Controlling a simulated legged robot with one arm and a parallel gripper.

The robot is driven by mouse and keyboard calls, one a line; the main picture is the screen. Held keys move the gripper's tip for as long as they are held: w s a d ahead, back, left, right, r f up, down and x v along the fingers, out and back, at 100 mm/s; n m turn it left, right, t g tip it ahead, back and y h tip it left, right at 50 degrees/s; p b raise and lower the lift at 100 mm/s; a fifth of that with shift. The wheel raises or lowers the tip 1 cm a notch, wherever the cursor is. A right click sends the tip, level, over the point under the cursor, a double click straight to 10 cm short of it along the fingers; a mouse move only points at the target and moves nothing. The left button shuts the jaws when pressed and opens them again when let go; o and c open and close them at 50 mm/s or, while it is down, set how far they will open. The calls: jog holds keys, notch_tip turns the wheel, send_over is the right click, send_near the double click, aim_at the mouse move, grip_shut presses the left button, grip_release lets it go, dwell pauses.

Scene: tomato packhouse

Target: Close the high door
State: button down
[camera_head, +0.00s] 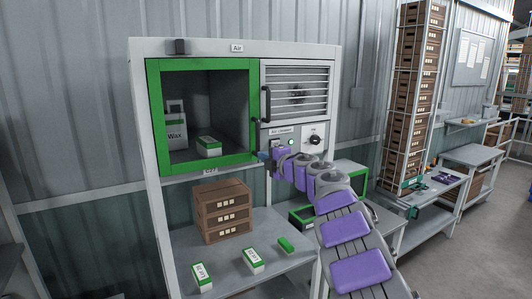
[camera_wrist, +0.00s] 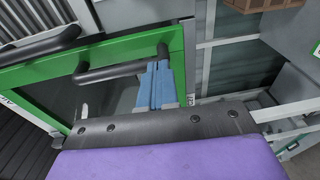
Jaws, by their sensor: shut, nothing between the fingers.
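The high door (camera_head: 203,64) is a green frame around a see-through pane at the upper left of the white cabinet. It looks flush or nearly flush with the front; I cannot tell whether a small gap remains. A dark handle (camera_head: 266,104) stands on its right side. In the wrist view, the green frame (camera_wrist: 30,75) and black handle (camera_wrist: 115,70) are close. My gripper (camera_head: 263,155) is shut and empty near the door's lower right corner. Its blue fingers (camera_wrist: 157,82) are beside one end of the handle; contact is unclear.
A wax box (camera_head: 175,130) and a small box (camera_head: 209,147) show behind the pane. Brown crates (camera_head: 222,210) and several small boxes sit on the shelf below. A vent panel (camera_head: 297,88) is right of the door. A tall crate rack (camera_head: 412,95) stands farther right.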

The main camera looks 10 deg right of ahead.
jog(key=w+p, duration=0.1)
jog(key=p, duration=0.1)
jog(key=n+y+p, duration=0.1)
jog(key=p, duration=0.1)
jog(key=shift+w+r+g+p, duration=0.3)
jog(key=shift+w+r+p, duration=0.05)
jog(key=shift+w, duration=0.05)
jog(key=shift+d, duration=0.1)
jog(key=shift+f, duration=0.15)
